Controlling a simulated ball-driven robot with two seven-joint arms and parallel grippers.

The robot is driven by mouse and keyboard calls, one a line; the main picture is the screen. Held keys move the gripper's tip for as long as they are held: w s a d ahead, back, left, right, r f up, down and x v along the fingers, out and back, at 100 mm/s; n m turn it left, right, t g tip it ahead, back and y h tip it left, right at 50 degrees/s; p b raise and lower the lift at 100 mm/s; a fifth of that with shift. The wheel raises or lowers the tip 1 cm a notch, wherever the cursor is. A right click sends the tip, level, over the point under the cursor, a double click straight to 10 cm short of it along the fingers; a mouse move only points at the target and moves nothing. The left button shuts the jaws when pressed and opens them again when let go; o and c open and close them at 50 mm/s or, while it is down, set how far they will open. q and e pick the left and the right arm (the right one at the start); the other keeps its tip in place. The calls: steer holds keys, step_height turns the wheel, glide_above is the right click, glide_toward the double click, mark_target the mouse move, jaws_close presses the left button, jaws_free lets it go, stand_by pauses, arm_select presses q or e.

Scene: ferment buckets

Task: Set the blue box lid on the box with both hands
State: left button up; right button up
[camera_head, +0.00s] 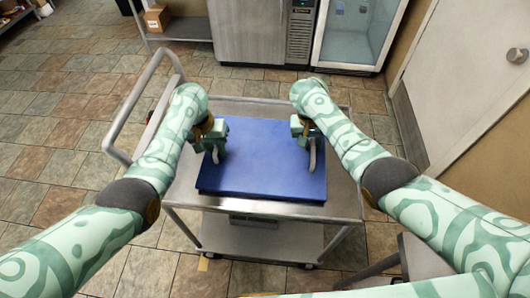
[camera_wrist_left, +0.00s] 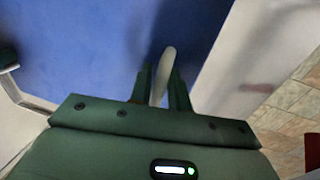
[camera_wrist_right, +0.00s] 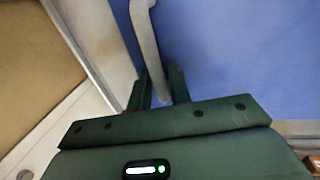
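The blue lid (camera_head: 262,150) is a flat, wide slab over the top of a steel cart, with a pale curved handle on each side. My left gripper (camera_head: 216,150) is at the left handle; in the left wrist view its fingers are closed about the pale handle (camera_wrist_left: 163,75). My right gripper (camera_head: 306,138) is at the right handle; in the right wrist view its fingers are closed about that handle (camera_wrist_right: 148,45). Both grippers appear level with each other. I cannot make out a separate box; whatever is under the lid is hidden.
The steel cart (camera_head: 335,205) has a bare rim around the lid, a push bar (camera_head: 135,105) at left and a lower shelf (camera_head: 262,240). Behind stand a steel cabinet (camera_head: 250,30) and a glass-door fridge (camera_head: 358,30). A cardboard box (camera_head: 156,18) sits on a back shelf.

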arm_select(q)
jaws_close()
arm_select(e)
jaws_close()
steer(key=shift+r, duration=0.1)
